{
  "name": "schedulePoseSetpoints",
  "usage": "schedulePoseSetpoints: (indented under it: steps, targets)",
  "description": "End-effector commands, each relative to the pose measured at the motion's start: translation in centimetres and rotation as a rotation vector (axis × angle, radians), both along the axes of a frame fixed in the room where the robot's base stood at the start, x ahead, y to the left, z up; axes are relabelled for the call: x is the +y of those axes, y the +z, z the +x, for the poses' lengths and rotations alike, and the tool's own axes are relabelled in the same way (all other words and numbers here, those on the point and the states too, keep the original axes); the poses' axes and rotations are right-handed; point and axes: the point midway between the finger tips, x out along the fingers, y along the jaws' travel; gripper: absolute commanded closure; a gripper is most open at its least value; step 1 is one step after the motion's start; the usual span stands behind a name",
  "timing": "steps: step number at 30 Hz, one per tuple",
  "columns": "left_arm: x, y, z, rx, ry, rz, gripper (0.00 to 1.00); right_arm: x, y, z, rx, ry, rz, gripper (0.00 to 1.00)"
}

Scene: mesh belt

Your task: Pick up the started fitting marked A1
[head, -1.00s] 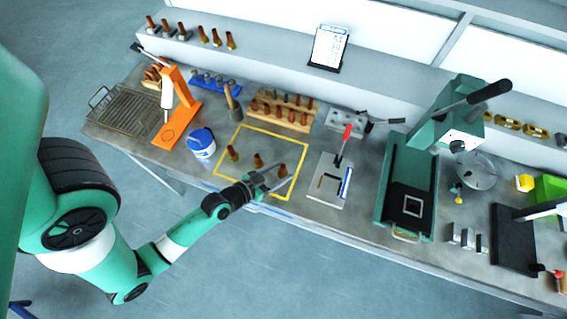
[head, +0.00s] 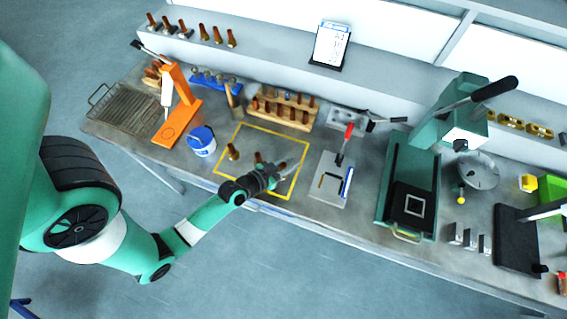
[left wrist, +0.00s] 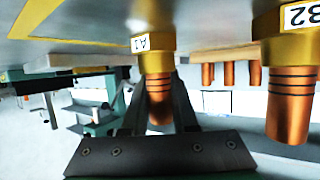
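The fitting marked A1 (left wrist: 155,75) has a brass collar with a white label and a ringed copper tube. In the left wrist view, which looks upside down, it stands between the two fingers of my left gripper (left wrist: 160,112). The fingers look apart around its tube, with no clear grip. In the head view my left gripper (head: 283,172) is over the right part of the yellow-outlined area (head: 240,192) and hides most of the rightmost fitting. The fitting marked B2 (left wrist: 292,85) stands beside A1. My right gripper is not shown.
Another fitting (head: 233,152) stands at the left in the outlined area. A blue-and-white tub (head: 201,141) is left of it, and a wooden rack (head: 285,112) of copper pieces is behind. A light plate with a red-handled tool (head: 328,180) stands to the right.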

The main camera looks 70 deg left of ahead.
Motion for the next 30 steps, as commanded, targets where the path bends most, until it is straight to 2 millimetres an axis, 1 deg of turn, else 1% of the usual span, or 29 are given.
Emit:
schedulePoseSetpoints:
  steps: [1, 2, 3, 16, 20, 23, 26, 29, 30]
  targets:
    - [0.0, 0.0, 0.0, 0.0, 0.0, 0.0, 0.94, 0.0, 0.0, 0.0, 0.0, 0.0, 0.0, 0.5]
    - [0.0, 0.0, 0.0, 0.0, 0.0, 0.0, 0.99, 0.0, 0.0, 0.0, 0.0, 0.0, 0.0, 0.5]
    - [0.0, 0.0, 0.0, 0.0, 0.0, 0.0, 1.0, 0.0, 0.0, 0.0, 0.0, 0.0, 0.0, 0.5]
    - [0.0, 0.1, 0.0, -0.001, 0.0, 0.0, 1.0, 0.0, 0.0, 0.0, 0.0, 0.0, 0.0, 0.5]
    - [0.0, 0.7, 0.0, -0.001, 0.0, 0.002, 1.0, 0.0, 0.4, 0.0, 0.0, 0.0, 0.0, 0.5]
    - [0.0, 1.8, 0.0, -0.002, 0.0, 0.002, 1.0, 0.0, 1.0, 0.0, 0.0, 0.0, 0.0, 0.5]
    - [0.0, 3.8, 0.0, -0.004, 0.0, 0.003, 1.0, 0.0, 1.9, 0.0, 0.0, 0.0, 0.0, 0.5]
    - [-1.6, 6.3, -1.4, 0.002, -0.005, 0.002, 1.0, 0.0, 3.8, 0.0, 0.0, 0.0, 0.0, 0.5]
    - [-2.4, 7.5, -2.0, 0.002, -0.007, 0.002, 1.0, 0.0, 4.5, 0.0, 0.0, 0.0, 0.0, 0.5]
